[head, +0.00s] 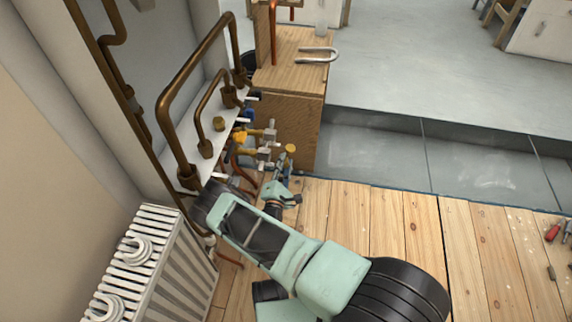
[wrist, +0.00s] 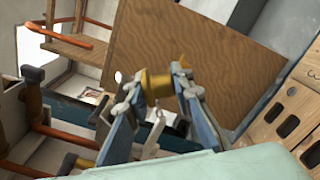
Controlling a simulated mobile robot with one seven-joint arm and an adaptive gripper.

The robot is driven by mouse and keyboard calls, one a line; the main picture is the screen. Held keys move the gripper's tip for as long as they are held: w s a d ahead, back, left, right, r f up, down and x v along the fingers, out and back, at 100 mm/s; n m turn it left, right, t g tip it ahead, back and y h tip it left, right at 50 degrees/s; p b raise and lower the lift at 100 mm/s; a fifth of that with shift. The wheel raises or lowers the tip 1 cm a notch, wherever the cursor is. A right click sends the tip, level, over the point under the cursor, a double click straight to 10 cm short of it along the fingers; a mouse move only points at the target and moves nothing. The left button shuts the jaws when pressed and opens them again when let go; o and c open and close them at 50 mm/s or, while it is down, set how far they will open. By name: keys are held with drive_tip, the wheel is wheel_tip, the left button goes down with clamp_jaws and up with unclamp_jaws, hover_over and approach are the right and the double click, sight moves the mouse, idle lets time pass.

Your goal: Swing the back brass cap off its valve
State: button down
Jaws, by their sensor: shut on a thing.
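A brass cap (head: 290,149) shows at the tip of my gripper (head: 287,162) in the head view. In the wrist view the brass cap (wrist: 157,82) sits between the two fingertips of my gripper (wrist: 160,80), which are shut on it. The grey valves (head: 264,154) and yellow fittings (head: 239,136) stand just left of the cap, by the wall pipes. The cap looks apart from them in the head view, but I cannot tell which valve it belongs to.
A wooden cabinet (head: 290,105) stands right behind the gripper, with a U-shaped metal piece (head: 318,55) on top. Copper pipes (head: 183,90) rise at the left. A white radiator (head: 155,265) stands at the lower left.

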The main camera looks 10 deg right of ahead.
drive_tip(key=shift+s+f+n, duration=0.1)
drive_tip(key=shift+s+n, duration=0.1)
drive_tip(key=shift+n, duration=0.3)
drive_tip(key=c, duration=2)
unclamp_jaws()
drive_tip(key=shift+o, duration=0.9)
drive_tip(key=shift+w+r, duration=0.1)
drive_tip(key=shift+r, duration=0.1)
drive_tip(key=v, duration=0.7)
drive_tip(key=shift+s, duration=0.25)
drive_tip(key=shift+a, duration=0.1)
